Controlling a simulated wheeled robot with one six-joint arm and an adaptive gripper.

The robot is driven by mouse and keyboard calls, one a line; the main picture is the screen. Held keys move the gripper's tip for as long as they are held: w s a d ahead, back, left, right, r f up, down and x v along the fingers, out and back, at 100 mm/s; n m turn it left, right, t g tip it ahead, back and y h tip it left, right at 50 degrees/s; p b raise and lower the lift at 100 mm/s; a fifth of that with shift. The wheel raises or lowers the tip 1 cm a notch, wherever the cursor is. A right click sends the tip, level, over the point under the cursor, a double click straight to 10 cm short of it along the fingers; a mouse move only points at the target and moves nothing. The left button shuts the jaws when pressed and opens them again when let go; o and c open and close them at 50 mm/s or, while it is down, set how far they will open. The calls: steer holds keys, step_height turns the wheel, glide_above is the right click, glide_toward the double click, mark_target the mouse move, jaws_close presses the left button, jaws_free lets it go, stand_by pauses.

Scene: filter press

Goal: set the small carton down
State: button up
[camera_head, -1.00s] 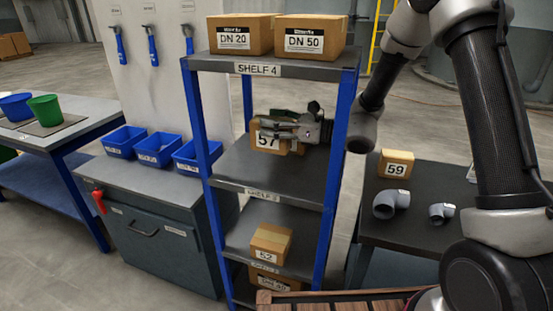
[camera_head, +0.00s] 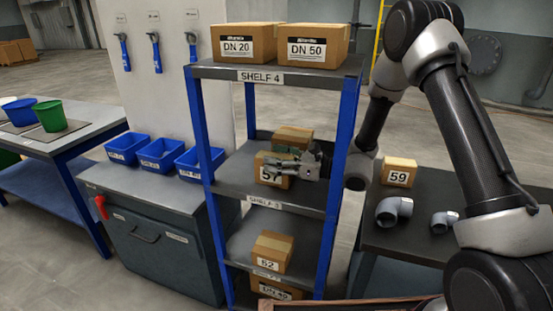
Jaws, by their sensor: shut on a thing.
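The small carton marked 57 (camera_head: 263,169) is held over the board of Shelf 3 (camera_head: 238,184), between the blue posts. My gripper (camera_head: 280,168) reaches in from the right and is shut on this carton, with its fingers across the front. The fingers partly cover the label. I cannot tell whether the carton's underside touches the board. Another brown carton (camera_head: 293,136) shows just behind it, its lower part hidden.
Cartons DN 20 (camera_head: 243,47) and DN 50 (camera_head: 313,50) stand on Shelf 4 above. Carton 62 (camera_head: 270,252) is on the level below. Carton 59 (camera_head: 398,171) and grey elbows (camera_head: 391,211) are on the right-hand table. The right blue post (camera_head: 341,150) is close to my arm.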

steer(key=o, duration=1.4)
steer(key=shift+o, duration=0.2)
steer(key=shift+r, duration=0.15)
steer(key=v, duration=1.2)
steer(key=shift+w+d, duration=0.1)
